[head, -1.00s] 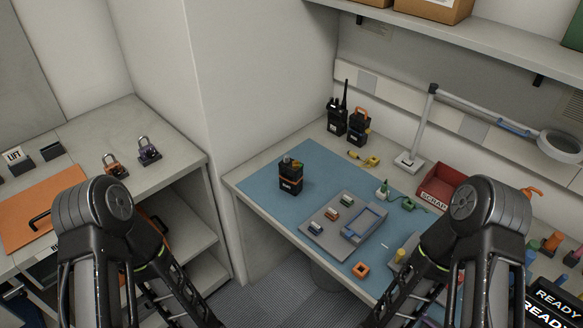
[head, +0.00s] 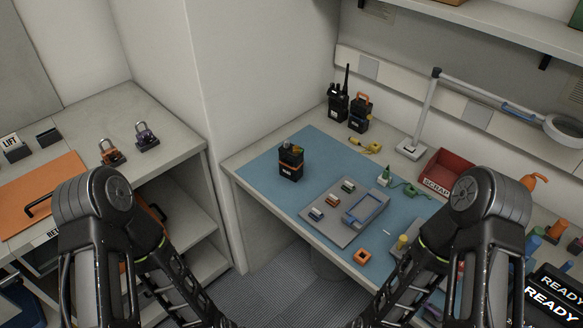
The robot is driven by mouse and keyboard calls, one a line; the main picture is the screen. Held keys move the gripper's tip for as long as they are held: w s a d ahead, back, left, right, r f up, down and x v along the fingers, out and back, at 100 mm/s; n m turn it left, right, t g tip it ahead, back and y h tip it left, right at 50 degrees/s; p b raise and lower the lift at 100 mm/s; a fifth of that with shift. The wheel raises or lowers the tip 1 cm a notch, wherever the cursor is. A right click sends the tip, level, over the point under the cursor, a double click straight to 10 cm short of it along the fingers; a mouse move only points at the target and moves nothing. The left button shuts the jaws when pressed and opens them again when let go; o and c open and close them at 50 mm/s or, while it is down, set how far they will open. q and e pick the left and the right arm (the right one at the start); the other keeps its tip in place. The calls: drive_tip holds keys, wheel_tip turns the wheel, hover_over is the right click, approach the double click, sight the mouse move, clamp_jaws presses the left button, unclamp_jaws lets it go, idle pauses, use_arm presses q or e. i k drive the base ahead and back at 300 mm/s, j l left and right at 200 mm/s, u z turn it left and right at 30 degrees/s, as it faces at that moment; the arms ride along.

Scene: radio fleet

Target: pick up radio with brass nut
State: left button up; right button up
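A short black radio-like unit (head: 291,162) with an orange band and coloured bits on top stands upright on the blue mat (head: 262,172). A black radio with a tall antenna (head: 338,104) stands at the back of the bench. Beside it is a black radio with an orange loop on top (head: 361,113). Brass nuts are too small to make out on any of them. Both my arms come in at the bottom, left and right, well in front of the radios. Their grippers are outside the view.
A grey tray (head: 325,228) with small parts lies on the mat. A red scrap bin (head: 447,171) and a magnifier lamp (head: 433,110) stand to the right. The left counter holds padlocks (head: 146,137) and an orange panel (head: 45,185). Grey floor shows between the benches.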

sight(290, 164)
drive_tip(key=i+j, duration=0.15)
drive_tip(key=j, duration=0.25)
drive_tip(key=i+j, duration=0.2)
drive_tip(key=j, duration=0.2)
drive_tip(key=i+j, duration=0.15)
drive_tip(key=j, duration=0.25)
drive_tip(key=i+j, duration=0.15)
drive_tip(key=j, duration=0.2)
drive_tip(key=z, duration=1.8)
